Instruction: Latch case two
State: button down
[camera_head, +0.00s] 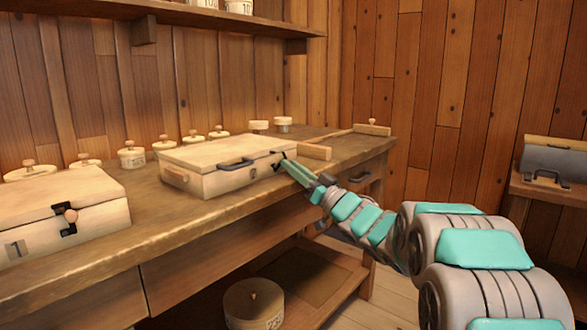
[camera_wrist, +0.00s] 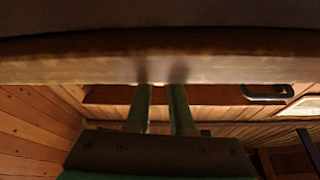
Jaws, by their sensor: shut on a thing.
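Case two (camera_head: 215,183) is a pale wooden box on the workbench, with its lid (camera_head: 215,152) lying down on it. It has a dark handle (camera_head: 236,164) and a small 2 on its front. A black latch piece (camera_head: 277,155) shows at the front's right end. My gripper (camera_head: 284,165) reaches in from the right and is shut on the latch, its fingertips hiding part of it. In the wrist view, the two green fingers of my gripper (camera_wrist: 160,88) end at a pale wooden edge, with a narrow gap between them; what lies between the tips is too dark to tell.
Case one (camera_head: 75,232) stands at the left with a black latch and wooden knob. Several lidded pots (camera_head: 132,156) line the back of the workbench (camera_head: 150,238). A wooden block (camera_head: 315,152) lies right of case two. A round tub (camera_head: 253,303) sits below.

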aim_at(274, 151)
jog(key=shift+r+n, duration=0.1)
jog(key=shift+n, duration=0.3)
jog(key=n, duration=0.1)
jog(key=n+g+y, duration=0.1)
jog(key=n+g, duration=0.1)
jog(key=n, duration=0.1)
jog(key=shift+d+r+y, duration=0.15)
jog(key=shift+r+y, duration=0.15)
jog(key=shift+y, duration=0.1)
jog(key=n+g, duration=0.1)
jog(key=n, duration=0.1)
jog(key=n+y+b, duration=0.1)
jog(key=n, duration=0.1)
jog(key=shift+r+g, duration=0.35)
jog(key=shift+g, duration=0.05)
jog(key=n, duration=0.1)
jog(key=n+g, duration=0.1)
jog(key=n, duration=0.1)
jog(key=r+n+g, duration=0.1)
jog(key=shift+s+a+n, duration=0.3)
jog(key=shift+a+n, duration=0.05)
jog(key=shift+n, duration=0.05)
jog(key=shift+s+a+r+n+g+b, duration=0.2)
jog(key=shift+n+g, duration=0.3)
jog(key=shift+n, duration=0.35)
jog(key=shift+r+n+g+b, duration=0.1)
jog(key=shift+n+g+b, duration=0.15)
jog(key=shift+n+g, duration=0.45)
jog(key=shift+n, duration=0.35)
